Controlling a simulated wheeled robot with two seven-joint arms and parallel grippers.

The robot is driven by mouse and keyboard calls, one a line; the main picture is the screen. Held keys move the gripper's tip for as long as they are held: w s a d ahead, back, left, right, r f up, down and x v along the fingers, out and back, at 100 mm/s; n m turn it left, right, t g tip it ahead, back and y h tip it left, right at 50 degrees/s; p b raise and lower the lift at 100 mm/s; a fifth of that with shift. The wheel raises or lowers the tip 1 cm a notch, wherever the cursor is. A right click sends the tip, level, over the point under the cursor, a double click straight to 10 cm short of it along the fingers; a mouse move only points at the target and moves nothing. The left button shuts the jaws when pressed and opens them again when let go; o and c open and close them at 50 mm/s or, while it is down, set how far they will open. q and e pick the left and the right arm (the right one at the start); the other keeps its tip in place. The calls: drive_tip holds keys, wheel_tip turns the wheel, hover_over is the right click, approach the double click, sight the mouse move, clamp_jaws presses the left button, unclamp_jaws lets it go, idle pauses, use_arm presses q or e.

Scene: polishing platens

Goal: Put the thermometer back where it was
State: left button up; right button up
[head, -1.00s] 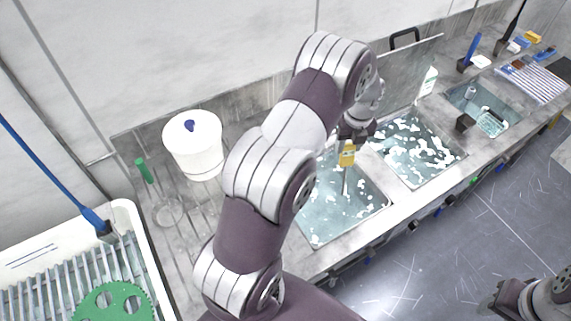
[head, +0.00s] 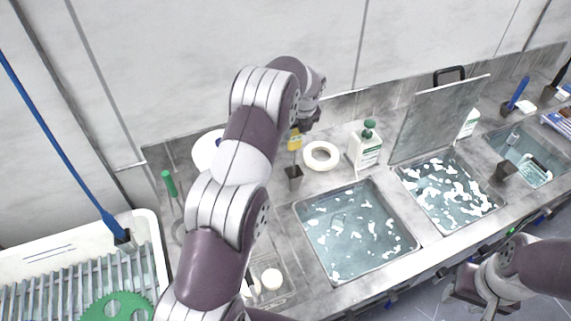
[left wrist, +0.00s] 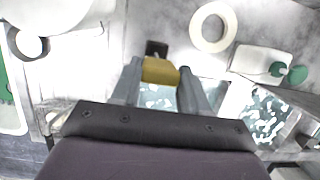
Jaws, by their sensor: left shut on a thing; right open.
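The thermometer has a yellow head (head: 295,141). My left gripper (head: 301,128) is shut on this head, which also shows between the fingers in the left wrist view (left wrist: 160,71). A small dark square holder (head: 293,178) stands on the counter directly below the head in the head view. In the left wrist view the holder's dark opening (left wrist: 156,48) lies just beyond the yellow head. The probe is barely visible, and I cannot tell whether its tip is inside the holder. My right gripper (head: 466,287) is open and empty at the lower right, in front of the counter.
A white ring (head: 321,156) and a white bottle with a green pump (head: 365,146) stand right of the holder. A water-filled basin (head: 357,232) lies in front. A white tub (head: 207,150) is partly hidden behind my left arm.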

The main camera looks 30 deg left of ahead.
sight(295, 148)
use_arm(q)
drive_tip(key=x, duration=0.2)
drive_tip(key=p+x, duration=0.1)
drive_tip(key=x, duration=0.1)
drive_tip(key=s+d+p+x, duration=0.1)
drive_tip(key=x, duration=0.1)
drive_tip(key=shift+w+f, duration=0.1)
drive_tip(key=shift+f, duration=0.3)
drive_tip(key=shift+d, duration=0.1)
drive_tip(key=shift+f, duration=0.1)
drive_tip(key=o, duration=0.9)
